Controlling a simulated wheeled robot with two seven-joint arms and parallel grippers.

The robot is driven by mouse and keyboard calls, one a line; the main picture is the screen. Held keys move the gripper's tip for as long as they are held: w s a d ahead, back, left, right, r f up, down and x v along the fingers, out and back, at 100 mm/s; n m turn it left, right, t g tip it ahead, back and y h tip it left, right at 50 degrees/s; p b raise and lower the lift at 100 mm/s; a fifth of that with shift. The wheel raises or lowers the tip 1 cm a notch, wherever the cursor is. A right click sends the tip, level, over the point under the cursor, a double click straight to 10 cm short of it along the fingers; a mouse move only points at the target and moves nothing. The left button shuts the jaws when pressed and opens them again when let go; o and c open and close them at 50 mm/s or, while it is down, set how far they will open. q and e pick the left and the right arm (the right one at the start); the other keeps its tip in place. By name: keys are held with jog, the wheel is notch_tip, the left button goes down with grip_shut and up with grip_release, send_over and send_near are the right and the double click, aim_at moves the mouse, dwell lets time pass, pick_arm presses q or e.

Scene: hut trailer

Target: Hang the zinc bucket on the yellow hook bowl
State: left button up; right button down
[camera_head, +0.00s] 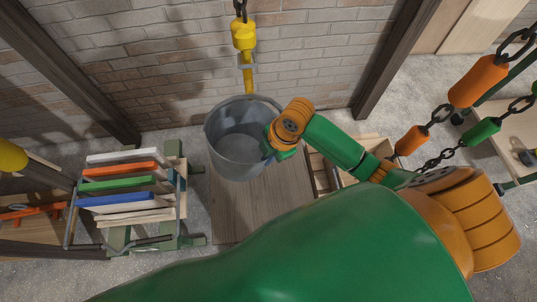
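The zinc bucket (228,160) is grey and open at the top, with its mouth facing up toward me. It shows above the wooden tabletop (250,215); I cannot tell whether it stands there or is held clear. The yellow hook (244,38) hangs from a dark chain in front of the brick wall. Its lower end shows just behind the bucket's back rim, and I cannot tell whether they touch. My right gripper (271,150) is at the bucket's right side, overlapping its rim. Its fingertips are mostly hidden, so its grip is unclear. My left gripper is not in view.
A rack of coloured boards (128,183) stands left of the tabletop. An orange weight (478,80) and a green one (482,131) hang on chains at the right. Wooden crates (325,172) lie behind my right forearm. A brick wall (180,60) closes the back.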

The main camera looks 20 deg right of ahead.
jog(key=shift+w+d+f+b, duration=0.35)
jog(key=shift+w+f+b, duration=0.4)
jog(key=shift+w, duration=0.5)
jog(key=shift+w+d+f+b, duration=0.3)
jog(key=shift+w+f+b, duration=0.2)
jog(key=shift+w+f, duration=0.6)
jog(key=shift+w+d+f+b, duration=0.35)
jog(key=shift+w+f+b, duration=0.25)
jog(key=shift+w, duration=0.85)
jog(key=shift+s, duration=0.1)
